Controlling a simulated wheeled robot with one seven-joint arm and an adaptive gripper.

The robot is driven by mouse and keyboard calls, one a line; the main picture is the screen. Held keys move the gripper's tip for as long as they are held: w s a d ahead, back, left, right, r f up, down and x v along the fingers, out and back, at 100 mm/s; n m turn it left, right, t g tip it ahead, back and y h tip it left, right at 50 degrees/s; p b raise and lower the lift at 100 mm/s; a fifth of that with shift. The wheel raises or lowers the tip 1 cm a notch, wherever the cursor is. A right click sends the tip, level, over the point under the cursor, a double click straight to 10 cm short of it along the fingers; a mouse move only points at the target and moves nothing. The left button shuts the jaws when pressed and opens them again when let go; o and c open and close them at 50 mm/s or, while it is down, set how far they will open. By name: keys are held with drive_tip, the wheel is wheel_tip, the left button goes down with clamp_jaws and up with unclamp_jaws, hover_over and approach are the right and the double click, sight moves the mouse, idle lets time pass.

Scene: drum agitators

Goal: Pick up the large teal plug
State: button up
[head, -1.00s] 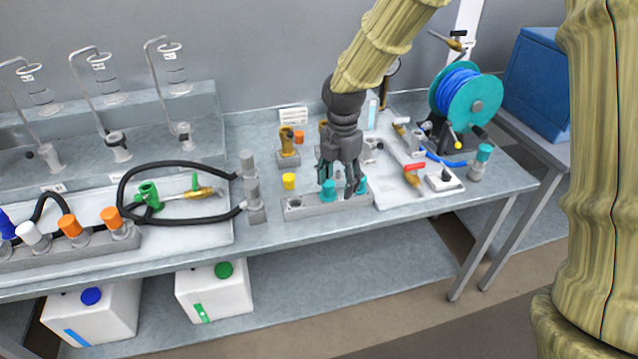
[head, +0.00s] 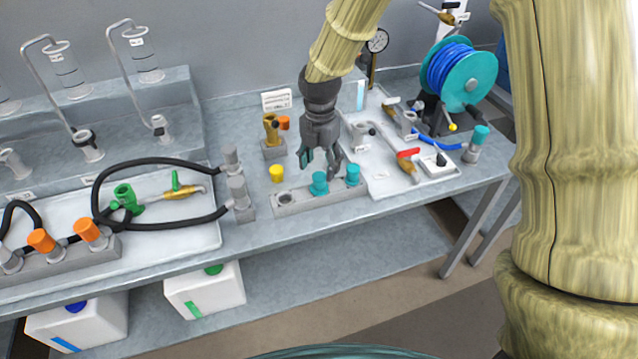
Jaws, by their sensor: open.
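Two teal plugs, a left one (head: 319,184) and a right one (head: 352,175), stand upright in a grey rack (head: 300,207) on the bench. The left one looks slightly larger, but I cannot tell for sure which is the large one. A third teal-topped piece (head: 481,137) stands on a grey cylinder at the right. My gripper (head: 320,164) points down with its fingers apart and empty. Its fingertips show just above or behind the left plug; the exact depth is unclear. Both plugs in the rack are in plain view.
The rack's left socket (head: 286,197) is empty. A small yellow plug (head: 277,173) and a brass fitting (head: 272,132) stand behind it. A white tray (head: 385,185) with valves lies to the right. A black hose (head: 150,161) loops at the left. The bench front is clear.

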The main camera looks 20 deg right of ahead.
sight(319, 175)
drive_tip(key=shift+s+f, duration=0.2)
drive_tip(key=shift+f, duration=0.05)
drive_tip(key=shift+a+f+p, duration=0.15)
drive_tip(key=shift+f+p, duration=0.85)
drive_tip(key=shift+f, duration=1.35)
drive_tip(key=c, duration=1.2)
